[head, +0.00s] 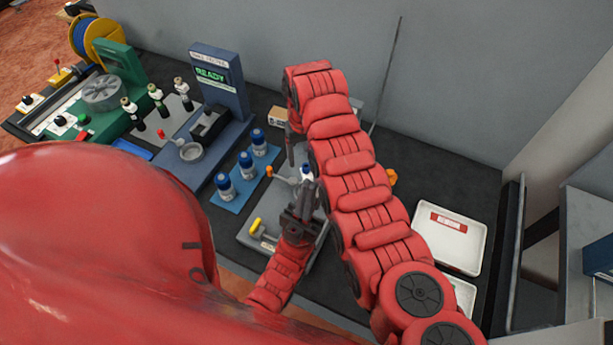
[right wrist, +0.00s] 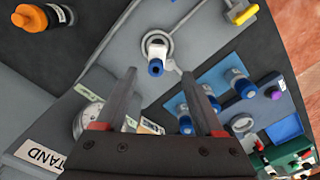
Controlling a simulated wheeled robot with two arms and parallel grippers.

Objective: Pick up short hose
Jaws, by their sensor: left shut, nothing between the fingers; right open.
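I cannot make out a short hose for certain in either view. My right gripper (right wrist: 162,82) is open and empty in the right wrist view, its fingers above the grey stand plate. In the head view my right gripper (head: 291,148) is partly hidden by my right arm. A white fitting with a blue end (right wrist: 155,57) stands in a round seat just beyond those fingers; it also shows in the head view (head: 306,173). My left gripper (head: 302,202) is shut and empty just below that fitting; I cannot tell whether they touch.
Several blue-capped bottles (head: 246,161) stand on a blue mat left of the grey plate (head: 247,238). A tester with a READY screen (head: 216,78) is behind. A white tray (head: 470,262) lies right. An orange-and-black part (right wrist: 36,18) is on the dark table. My right arm covers the middle.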

